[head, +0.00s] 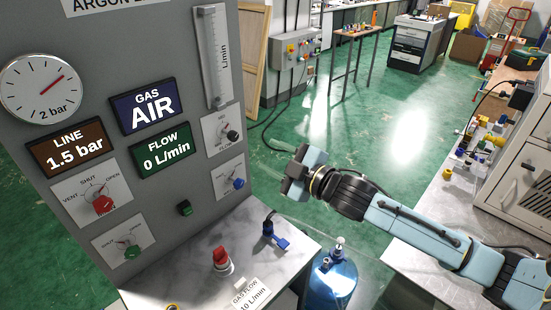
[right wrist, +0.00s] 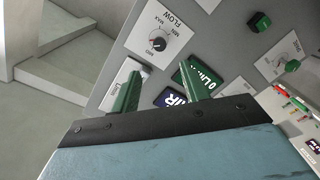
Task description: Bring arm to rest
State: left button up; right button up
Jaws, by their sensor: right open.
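My right gripper (head: 290,174) is in the middle of the head view, its arm reaching in from the right. It is in the air in front of the grey gas panel (head: 190,165), above the green floor. In the right wrist view the gripper (right wrist: 162,78) has its two green-tipped fingers spread apart with nothing between them. Behind them shows the panel, with a flow knob (right wrist: 158,44) and a lit display (right wrist: 200,78). I see no contact between gripper and panel. My left gripper is not in view.
A bench top below the panel carries a red valve handle (head: 221,257) and a blue valve (head: 270,234). A blue bottle (head: 334,275) stands beside it. A light worktop (head: 440,225) lies on the right. The green floor (head: 370,135) beyond is largely clear.

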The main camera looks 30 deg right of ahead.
dwell(0.4)
jog(key=s+a+f+m+g+h, duration=0.2)
jog(key=s+f+m+g+h, duration=0.25)
jog(key=s+f+m, duration=0.45)
jog(key=s+f+m+g+h, duration=0.15)
jog(key=s+f+g, duration=0.3)
jog(key=s, duration=0.55)
jog(key=s+f+m+g, duration=0.2)
jog(key=s+f+g, duration=0.3)
jog(key=s, duration=0.5)
notch_tip(320, 180, down, 33)
jog(key=s+b, duration=0.2)
jog(key=b, duration=0.5)
jog(key=s+d+f+b, duration=0.1)
jog(key=s+f+b, duration=0.1)
jog(key=s+f, duration=0.6)
jog(key=s+d+f+g+b, duration=0.1)
jog(key=s+d+f+b, duration=0.1)
jog(key=s+f, duration=0.6)
notch_tip(320, 180, down, 3)
jog(key=shift+d+f+n+h+b, duration=0.2)
jog(key=shift+n+h+b, duration=0.15)
jog(key=shift+b, duration=0.35)
